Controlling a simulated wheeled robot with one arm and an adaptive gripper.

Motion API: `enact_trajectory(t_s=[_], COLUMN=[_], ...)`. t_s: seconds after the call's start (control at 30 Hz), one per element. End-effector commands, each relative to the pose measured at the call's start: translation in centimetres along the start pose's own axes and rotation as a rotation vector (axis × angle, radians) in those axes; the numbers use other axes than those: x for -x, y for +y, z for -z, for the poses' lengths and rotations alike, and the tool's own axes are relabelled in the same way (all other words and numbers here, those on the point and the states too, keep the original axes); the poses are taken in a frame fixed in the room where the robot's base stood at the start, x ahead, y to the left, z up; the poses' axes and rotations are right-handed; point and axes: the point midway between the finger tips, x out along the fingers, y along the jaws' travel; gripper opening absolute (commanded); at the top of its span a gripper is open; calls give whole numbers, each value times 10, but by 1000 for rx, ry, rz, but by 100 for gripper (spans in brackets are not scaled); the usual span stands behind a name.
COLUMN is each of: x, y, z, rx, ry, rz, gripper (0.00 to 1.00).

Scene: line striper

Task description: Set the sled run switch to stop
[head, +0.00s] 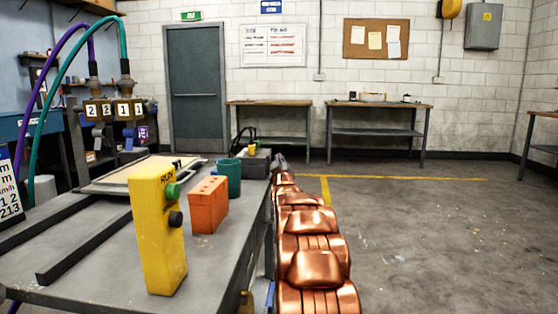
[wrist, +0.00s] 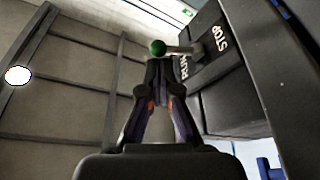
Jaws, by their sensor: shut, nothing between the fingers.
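The switch shows in the wrist view as a dark box (wrist: 205,62) lettered RUN and STOP. Its short metal lever (wrist: 180,49) ends in a green ball knob (wrist: 157,47) and stands out from the box between the two words; I cannot tell which word it is set to. My gripper (wrist: 160,68) is shut and empty, its fingertips just below the knob and lever in that picture. I cannot tell if they touch. In the head view my gripper (head: 279,160) is small and far off, beside a dark box (head: 256,162) at the bench's far right corner.
On the grey bench (head: 225,260) stand a yellow box (head: 160,240) marked RUN with a green and a black button, an orange block (head: 207,206) and a green cup (head: 230,178). My copper arm runs along the bench's right edge. The floor (head: 430,230) to the right is clear.

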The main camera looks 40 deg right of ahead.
Motion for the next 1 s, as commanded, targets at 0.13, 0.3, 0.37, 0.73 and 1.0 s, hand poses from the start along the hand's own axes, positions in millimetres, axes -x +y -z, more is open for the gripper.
enact_trajectory(t_s=[0.13,0.3,0.37,0.73,1.0], x=[0,1,1,5,8], y=[0,0,0,-3,-8], z=[0,-2,-3,-17,-26], rx=[-30,-102,-138,-282,-281], ry=[1,0,-1,-4,-7], rz=[-11,-34,-45,-95,-94], gripper=[0,0,0,0,0])
